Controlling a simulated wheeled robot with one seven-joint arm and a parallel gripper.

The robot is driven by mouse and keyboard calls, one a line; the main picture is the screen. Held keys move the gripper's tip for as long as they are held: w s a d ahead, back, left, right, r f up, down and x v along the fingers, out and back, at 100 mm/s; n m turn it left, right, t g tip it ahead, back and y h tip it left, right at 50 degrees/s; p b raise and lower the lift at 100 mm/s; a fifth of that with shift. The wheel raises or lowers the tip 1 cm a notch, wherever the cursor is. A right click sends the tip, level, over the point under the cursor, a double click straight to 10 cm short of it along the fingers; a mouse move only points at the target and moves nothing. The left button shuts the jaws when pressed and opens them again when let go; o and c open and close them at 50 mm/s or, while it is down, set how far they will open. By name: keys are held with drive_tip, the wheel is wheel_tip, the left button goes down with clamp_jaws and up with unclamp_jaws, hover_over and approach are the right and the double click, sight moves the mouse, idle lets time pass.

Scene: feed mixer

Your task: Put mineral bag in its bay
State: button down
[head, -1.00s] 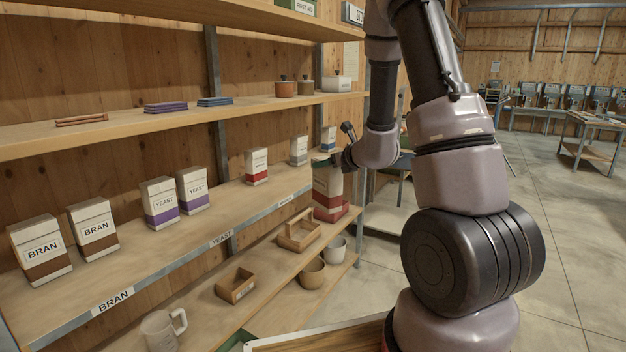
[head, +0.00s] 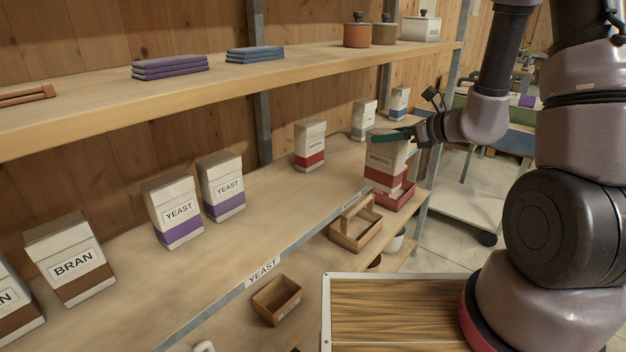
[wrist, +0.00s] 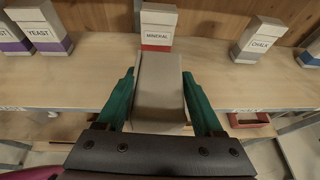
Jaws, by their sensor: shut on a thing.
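A white mineral bag with a red band (head: 388,165) is held in my gripper (head: 392,135) at the front edge of the middle shelf. In the wrist view the green fingers (wrist: 160,100) are shut on both sides of this bag (wrist: 160,82), seen from above. Another mineral bag (head: 310,146) stands upright further back on the shelf, and it also shows straight ahead in the wrist view (wrist: 158,26). The held bag overlaps the mineral shelf label in the head view. Whether its base touches anything is hidden.
Yeast bags (head: 222,187) and a bran bag (head: 70,260) stand to the left. A chalk bag (wrist: 258,40) stands right of the rear mineral bag. The shelf (head: 270,200) between yeast and mineral is bare. A wooden caddy (head: 354,228) sits below.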

drive_tip(key=shift+s+a+n+g+y, duration=0.2)
drive_tip(key=shift+s+a, duration=0.1)
drive_tip(key=shift+a, duration=0.25)
drive_tip(key=shift+s+a+n+g+y, duration=0.1)
drive_tip(key=shift+s+a+n+y, duration=0.15)
drive_tip(key=shift+a, duration=0.3)
drive_tip(key=r+x, duration=0.2)
drive_tip(key=x, duration=1.5)
drive_tip(key=shift+w+a+r, duration=0.35)
drive_tip(key=shift+w+a, duration=0.05)
drive_tip(key=shift+a, duration=0.05)
drive_tip(key=shift+f, duration=0.1)
unclamp_jaws()
drive_tip(key=shift+f, duration=0.1)
